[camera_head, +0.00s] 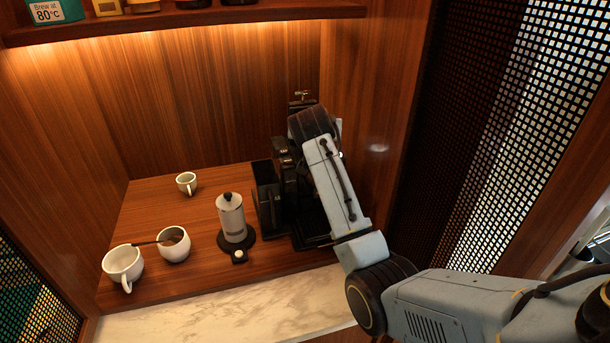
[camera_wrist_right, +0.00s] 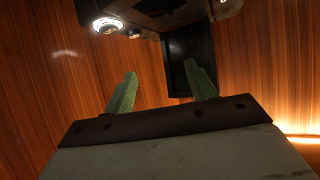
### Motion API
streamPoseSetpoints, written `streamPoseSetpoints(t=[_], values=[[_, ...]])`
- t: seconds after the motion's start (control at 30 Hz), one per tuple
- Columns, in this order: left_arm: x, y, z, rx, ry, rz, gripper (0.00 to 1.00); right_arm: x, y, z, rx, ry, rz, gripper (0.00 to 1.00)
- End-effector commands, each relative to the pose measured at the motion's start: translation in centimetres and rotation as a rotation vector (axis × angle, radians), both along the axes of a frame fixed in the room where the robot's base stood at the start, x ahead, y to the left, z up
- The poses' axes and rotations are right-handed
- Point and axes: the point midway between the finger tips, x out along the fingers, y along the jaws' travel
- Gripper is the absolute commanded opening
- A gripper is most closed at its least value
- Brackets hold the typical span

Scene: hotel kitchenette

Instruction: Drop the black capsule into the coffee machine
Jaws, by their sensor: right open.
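The black coffee machine (camera_head: 268,200) stands at the right of the wooden counter, partly hidden behind my right arm. In the right wrist view, a dark machine body (camera_wrist_right: 165,14) spans the top, with a bright round knob-like part at its left end and a black box-shaped part below. My right gripper (camera_wrist_right: 160,84) is open, its two green fingers apart with nothing visible between them. The fingers are below the machine body in that picture; the gap cannot be judged. In the head view, the right gripper is hidden by its arm. I cannot make out the black capsule. My left gripper is out of view.
A moka pot (camera_head: 232,217) on a dark base stands left of the machine. Several white cups, including a small one (camera_head: 187,182) and a large one (camera_head: 123,263), are farther left. A shelf (camera_head: 190,18) hangs above. A wooden wall (camera_head: 372,110) closes the right side.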

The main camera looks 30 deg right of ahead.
Motion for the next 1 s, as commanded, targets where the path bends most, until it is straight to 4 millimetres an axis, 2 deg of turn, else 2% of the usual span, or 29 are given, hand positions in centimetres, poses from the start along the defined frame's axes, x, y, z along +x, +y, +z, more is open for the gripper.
streamPoseSetpoints(t=[0.17,0.7,1.0], values=[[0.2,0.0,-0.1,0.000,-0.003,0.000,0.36,-1.0,0.9,0.7,0.000,-0.002,0.002,0.56],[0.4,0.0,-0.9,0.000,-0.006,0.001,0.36,-8.3,6.1,5.6,0.001,-0.003,0.002,0.56],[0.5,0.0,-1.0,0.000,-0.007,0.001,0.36,-9.5,6.9,6.4,-0.001,0.001,0.000,0.56]])
